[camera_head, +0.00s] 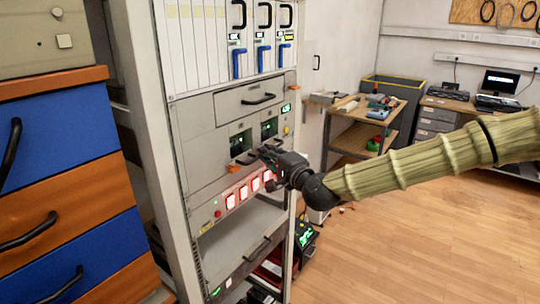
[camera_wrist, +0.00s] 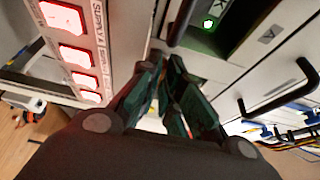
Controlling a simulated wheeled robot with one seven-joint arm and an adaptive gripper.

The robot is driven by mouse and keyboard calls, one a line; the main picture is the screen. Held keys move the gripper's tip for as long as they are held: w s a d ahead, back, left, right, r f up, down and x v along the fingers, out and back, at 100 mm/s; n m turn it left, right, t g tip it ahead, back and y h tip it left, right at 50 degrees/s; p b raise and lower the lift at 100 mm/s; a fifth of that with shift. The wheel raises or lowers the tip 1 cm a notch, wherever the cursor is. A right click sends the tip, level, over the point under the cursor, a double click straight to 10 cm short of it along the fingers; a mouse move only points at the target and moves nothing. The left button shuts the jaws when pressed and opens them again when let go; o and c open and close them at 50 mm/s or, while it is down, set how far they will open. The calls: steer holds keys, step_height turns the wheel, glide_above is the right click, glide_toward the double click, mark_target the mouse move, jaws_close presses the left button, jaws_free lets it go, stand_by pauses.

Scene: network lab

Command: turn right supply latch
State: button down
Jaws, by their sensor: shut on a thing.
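The rack's two supply units sit side by side, the left supply (camera_head: 240,143) and the right supply (camera_head: 269,128), each with a dark window and green display. My gripper (camera_head: 264,151) is at the rack front just below the right supply. In the wrist view its dark green fingers (camera_wrist: 172,65) are close together, with a small reddish-orange bit showing between them. The fingers are shut on the right supply latch, which they mostly hide, so its angle cannot be told. An orange latch (camera_head: 233,169) shows below the left supply.
Lit red-white switches (camera_head: 243,192) line the panel below; they also show in the wrist view (camera_wrist: 75,54). A drawer with a black handle (camera_head: 258,99) is above. Blue-handled modules (camera_head: 263,58) are higher up. Open floor (camera_head: 400,235) lies to the right.

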steer(key=shift+f, duration=0.1)
stand_by(0.3)
steer(key=c, duration=1.9)
jaws_free()
steer(key=shift+o, duration=0.2)
steer(key=shift+s, duration=0.1)
steer(key=v, duration=1.2)
